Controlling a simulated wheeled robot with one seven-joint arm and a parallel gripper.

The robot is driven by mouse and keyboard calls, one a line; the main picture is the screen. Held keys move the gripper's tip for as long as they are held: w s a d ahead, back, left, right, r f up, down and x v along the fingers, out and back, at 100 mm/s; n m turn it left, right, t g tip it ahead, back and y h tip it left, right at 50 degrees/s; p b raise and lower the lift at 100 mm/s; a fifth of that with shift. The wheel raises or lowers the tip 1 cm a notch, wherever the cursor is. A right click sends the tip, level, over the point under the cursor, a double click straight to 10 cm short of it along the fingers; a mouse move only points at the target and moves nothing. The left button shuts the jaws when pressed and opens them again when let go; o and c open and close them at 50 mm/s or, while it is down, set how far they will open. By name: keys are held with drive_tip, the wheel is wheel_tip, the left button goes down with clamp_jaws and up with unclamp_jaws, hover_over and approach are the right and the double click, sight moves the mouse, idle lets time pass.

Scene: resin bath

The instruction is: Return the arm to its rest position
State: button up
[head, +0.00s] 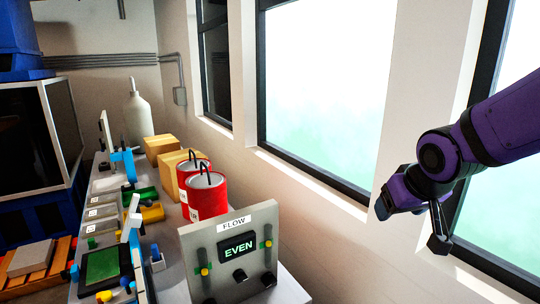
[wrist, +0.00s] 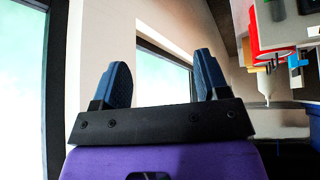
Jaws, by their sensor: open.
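My gripper (head: 385,205) is at the right of the head view, in front of the wall between two windows. My purple arm reaches in from the right edge and bends down at a joint. In the wrist view my gripper (wrist: 161,65) shows two dark blue fingers wide apart, with nothing between them. It is away from the bench and touches nothing that I can see.
A bench (head: 175,284) at the left holds a panel (head: 215,275) marked FLOW with a screen reading EVEN, two red cans (head: 206,197), cardboard boxes (head: 161,146) and a pale bottle (head: 137,115). Windows (head: 322,90) line the wall. The space between bench and arm looks clear.

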drive_tip(key=s+d+r, duration=0.2)
drive_tip(key=s+r, duration=0.2)
drive_tip(key=s, duration=0.4)
drive_tip(key=s+d+r+m+g, duration=0.1)
drive_tip(key=s+d+r, duration=0.2)
drive_tip(key=s, duration=0.5)
drive_tip(key=shift+s+r+m, duration=0.25)
drive_tip(key=shift+r+m, duration=0.05)
drive_tip(key=shift+r, duration=0.4)
